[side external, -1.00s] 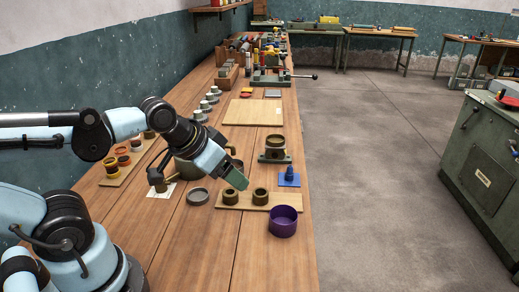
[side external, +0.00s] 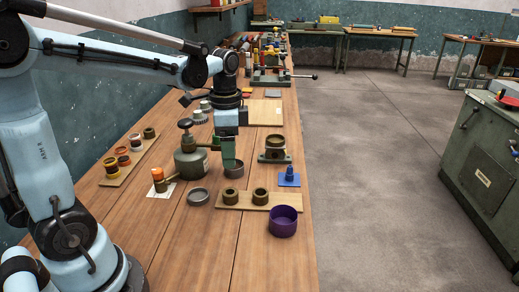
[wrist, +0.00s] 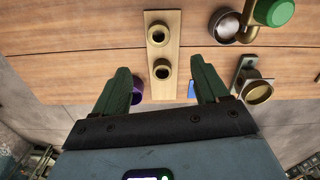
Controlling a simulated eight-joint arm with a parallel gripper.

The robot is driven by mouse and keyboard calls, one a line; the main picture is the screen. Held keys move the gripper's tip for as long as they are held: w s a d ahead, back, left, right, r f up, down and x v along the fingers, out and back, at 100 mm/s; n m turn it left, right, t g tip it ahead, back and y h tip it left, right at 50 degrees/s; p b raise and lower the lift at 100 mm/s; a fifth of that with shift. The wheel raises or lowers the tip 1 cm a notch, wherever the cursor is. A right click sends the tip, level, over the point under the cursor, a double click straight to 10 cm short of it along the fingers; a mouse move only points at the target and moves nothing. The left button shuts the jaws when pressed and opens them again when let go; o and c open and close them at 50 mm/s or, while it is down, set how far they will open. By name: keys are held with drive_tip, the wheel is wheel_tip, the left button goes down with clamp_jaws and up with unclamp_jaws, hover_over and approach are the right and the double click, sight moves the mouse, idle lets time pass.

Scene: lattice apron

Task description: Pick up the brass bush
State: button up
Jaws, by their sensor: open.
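Two brass-coloured bushes, a left one (side external: 230,195) and a right one (side external: 260,196), stand upright on a small wooden board (side external: 277,206) on the bench. They also show in the wrist view, the nearer one (wrist: 162,69) and the farther one (wrist: 159,36). A further brass-coloured ring (side external: 275,142) sits in a pillow block (side external: 274,156). My gripper (side external: 229,163) points down above the bench, beyond the board, overlapping a grey cup (side external: 236,171) in the picture. Its green fingers (wrist: 160,68) are apart with nothing between them, on either side of the nearer bush in the wrist view.
A purple cup (side external: 284,222) stands near the bench's front edge. A board with several rings (side external: 112,170) lies farther left.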

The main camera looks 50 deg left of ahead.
sight(230, 196)
drive_tip(key=shift+s+f, duration=0.2)
drive_tip(key=shift+f, duration=5.75)
drive_tip(key=c, duration=1.3)
drive_tip(key=shift+o, duration=0.2)
drive_tip(key=shift+r, duration=0.2)
